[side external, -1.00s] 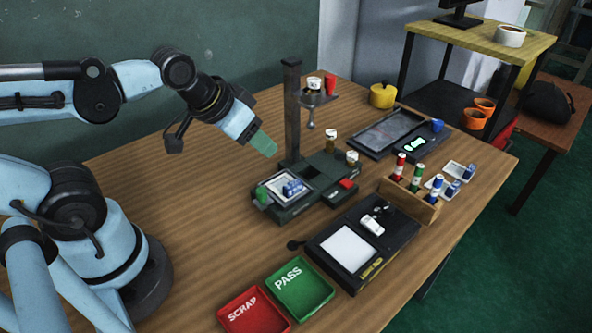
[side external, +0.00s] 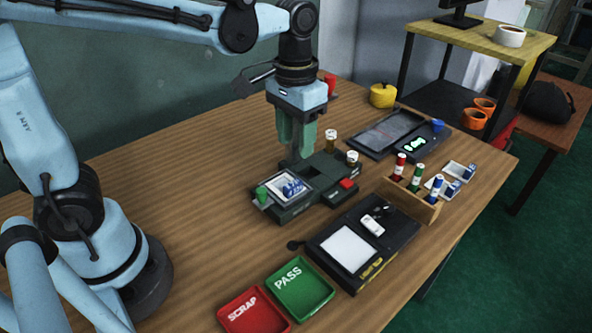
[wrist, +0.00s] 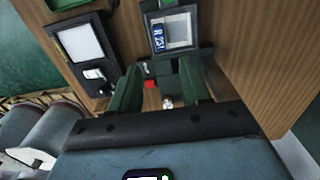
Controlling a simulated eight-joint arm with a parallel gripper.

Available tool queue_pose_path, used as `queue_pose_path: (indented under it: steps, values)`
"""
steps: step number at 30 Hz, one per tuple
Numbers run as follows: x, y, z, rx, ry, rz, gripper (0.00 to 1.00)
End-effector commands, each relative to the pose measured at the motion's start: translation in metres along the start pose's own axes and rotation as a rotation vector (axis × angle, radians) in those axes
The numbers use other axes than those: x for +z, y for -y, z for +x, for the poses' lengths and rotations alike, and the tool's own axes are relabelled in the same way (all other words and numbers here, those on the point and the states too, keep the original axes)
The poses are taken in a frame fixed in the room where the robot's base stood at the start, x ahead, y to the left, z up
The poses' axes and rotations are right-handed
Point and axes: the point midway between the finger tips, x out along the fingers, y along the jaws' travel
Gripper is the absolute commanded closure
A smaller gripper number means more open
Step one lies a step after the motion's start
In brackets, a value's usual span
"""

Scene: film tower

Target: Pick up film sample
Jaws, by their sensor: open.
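A small blue piece with white lettering (side external: 292,188), which looks like the film sample, lies on the pale square plate of the dark tower base (side external: 318,203). In the wrist view the blue piece (wrist: 158,38) sits at the left side of the framed plate (wrist: 181,31). My gripper (side external: 298,153) points down above the back part of the tower base, behind the blue piece and apart from it. Its green fingers are open with nothing between them, and they also show in the wrist view (wrist: 161,82). My gripper hides most of the tower's post.
A light box (side external: 349,248) stands in front of the tower base. Green PASS (side external: 301,296) and red SCRAP (side external: 252,314) trays lie at the front. A wooden rack (side external: 408,203) with coloured bottles is at right. The table's left side is clear.

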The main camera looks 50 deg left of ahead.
Motion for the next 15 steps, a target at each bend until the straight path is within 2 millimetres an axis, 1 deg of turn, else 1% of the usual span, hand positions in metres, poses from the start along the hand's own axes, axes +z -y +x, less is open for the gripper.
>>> queue_pose_path:
  steps: [1,3,7,10,15]
  values:
    - [0.0,0.0,0.008,0.0,-0.001,0.0,0.53]
    - [-0.001,0.0,0.019,0.0,-0.001,0.0,0.53]
    - [0.0,0.0,0.035,0.0,-0.002,0.0,0.53]
    - [-0.001,0.0,0.043,0.0,-0.002,0.0,0.53]
    - [0.0,0.0,0.049,0.001,-0.003,0.0,0.53]
